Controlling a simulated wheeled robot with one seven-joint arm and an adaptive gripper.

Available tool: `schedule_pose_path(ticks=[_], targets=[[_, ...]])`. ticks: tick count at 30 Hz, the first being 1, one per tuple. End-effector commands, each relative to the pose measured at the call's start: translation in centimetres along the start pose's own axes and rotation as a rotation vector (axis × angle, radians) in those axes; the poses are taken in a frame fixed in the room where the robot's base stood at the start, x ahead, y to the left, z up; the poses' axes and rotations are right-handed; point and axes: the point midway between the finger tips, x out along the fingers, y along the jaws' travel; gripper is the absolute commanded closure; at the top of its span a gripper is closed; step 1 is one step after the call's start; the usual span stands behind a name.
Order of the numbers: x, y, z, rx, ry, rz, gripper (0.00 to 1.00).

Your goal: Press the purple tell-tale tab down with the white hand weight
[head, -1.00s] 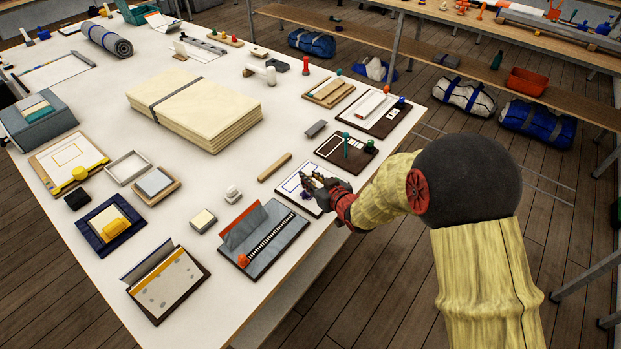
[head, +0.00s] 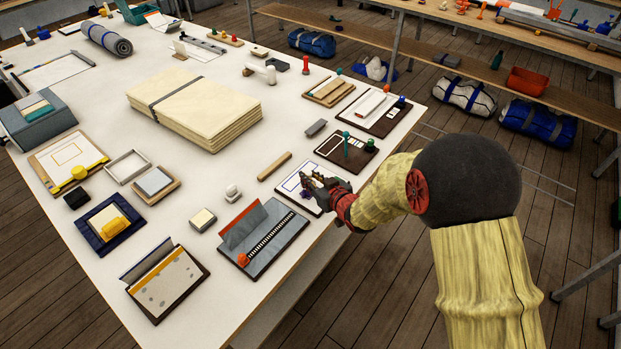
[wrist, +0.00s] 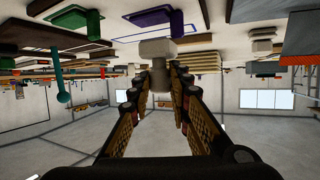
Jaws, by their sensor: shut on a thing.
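My gripper (head: 306,181) is shut on the white hand weight (wrist: 158,49), a pale block with a narrower grip between the fingertips in the wrist view. The wrist view is upside down, with the table along its top. The purple tell-tale tab (wrist: 148,18) shows there just beyond the weight, with a purple upright beside it. It sits on a white board with a blue outline (head: 290,180). The weight is over the board close to the tab; I cannot tell whether they touch. In the head view my gripper hides most of the weight and tab.
A dark board with a green-topped post (head: 346,146) stands behind my gripper. A wooden strip (head: 274,166) lies to its left. The table edge is close on the right.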

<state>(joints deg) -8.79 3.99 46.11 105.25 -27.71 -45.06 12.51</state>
Motion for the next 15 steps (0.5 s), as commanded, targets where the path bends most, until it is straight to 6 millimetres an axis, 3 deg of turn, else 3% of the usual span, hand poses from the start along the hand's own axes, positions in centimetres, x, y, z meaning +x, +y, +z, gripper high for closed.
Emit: schedule_pose_path(ticks=[5,15], targets=[[-0.2,0.0,0.0,0.001,-0.006,0.000,1.00],[-1.1,0.0,-2.5,0.000,-0.002,0.000,1.00]])
